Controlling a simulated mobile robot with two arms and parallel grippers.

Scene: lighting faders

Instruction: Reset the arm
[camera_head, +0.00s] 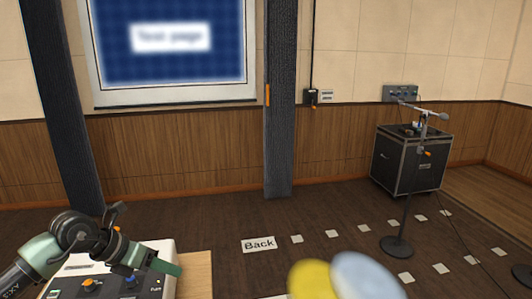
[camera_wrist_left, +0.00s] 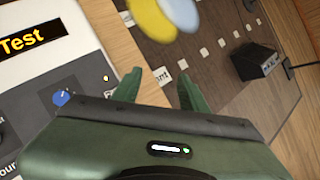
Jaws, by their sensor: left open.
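My left gripper (camera_head: 168,267) comes in from the lower left in the head view, over a light control panel (camera_head: 152,250) on a wooden table. In the left wrist view its two green fingers (camera_wrist_left: 158,88) are apart with nothing between them. The panel (camera_wrist_left: 65,78) fills the left of that view, with a "Test" label (camera_wrist_left: 30,40) and a blue knob (camera_wrist_left: 62,97). In the head view the panel shows an orange knob (camera_head: 90,285) and a blue knob (camera_head: 130,281). The faders cannot be made out. My right gripper is not in view.
A blurred yellow and pale blue shape (camera_head: 312,280) shows at the bottom of the head view. A microphone stand (camera_head: 405,200) and a black case (camera_head: 412,160) stand at the right. A "Back" sign (camera_head: 258,244) and white floor markers lie on the dark floor.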

